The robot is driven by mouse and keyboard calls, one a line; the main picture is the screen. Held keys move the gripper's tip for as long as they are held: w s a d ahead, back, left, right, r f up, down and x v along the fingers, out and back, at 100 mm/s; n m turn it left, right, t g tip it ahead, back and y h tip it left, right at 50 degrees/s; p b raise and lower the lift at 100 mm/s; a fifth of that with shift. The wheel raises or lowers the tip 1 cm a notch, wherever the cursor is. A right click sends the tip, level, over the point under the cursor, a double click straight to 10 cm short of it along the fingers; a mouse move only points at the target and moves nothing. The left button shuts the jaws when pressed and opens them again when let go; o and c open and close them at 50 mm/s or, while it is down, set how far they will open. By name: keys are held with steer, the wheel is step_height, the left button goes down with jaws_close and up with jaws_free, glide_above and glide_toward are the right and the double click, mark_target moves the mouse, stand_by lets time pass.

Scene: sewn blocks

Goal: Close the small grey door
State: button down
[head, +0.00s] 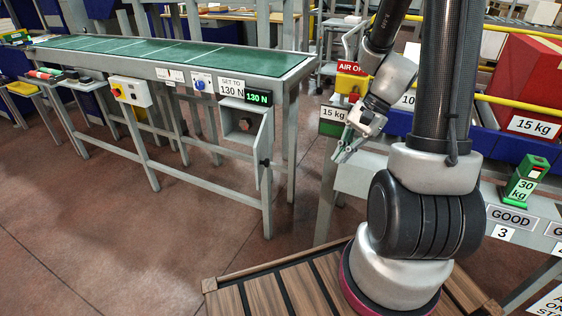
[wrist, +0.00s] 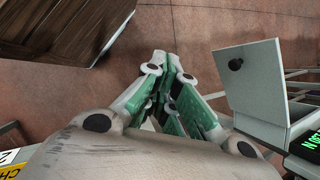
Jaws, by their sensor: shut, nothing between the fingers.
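The small grey door (head: 265,148) stands swung open from a grey box (head: 232,130) under the near end of the green conveyor. A dark round knob shows inside the box. In the wrist view the door (wrist: 258,88) is a pale panel at the right, with a black knob (wrist: 235,64) near its upper left corner. My gripper (head: 340,155) is to the right of the door in the head view, apart from it. In the wrist view my gripper (wrist: 168,62) is shut and empty, its fingertips left of the door.
The green conveyor (head: 160,50) stands above the box, with a sign and a green 130 N display (head: 257,97) beside it. A bench with blue bins and a red box (head: 520,85) is at the right. The floor (head: 130,240) in front of the conveyor is clear.

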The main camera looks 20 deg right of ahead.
steer(key=w+a+f+m+t+y, duration=0.2)
steer(key=w+f+m+t, duration=0.15)
steer(key=w+m, duration=0.7)
steer(key=w+a+f, duration=0.4)
steer(key=a+f, duration=0.2)
steer(key=a, duration=0.4)
steer(key=shift+w+f+n, duration=0.2)
steer(key=shift+w+n, duration=0.05)
steer(key=shift+n, duration=0.1)
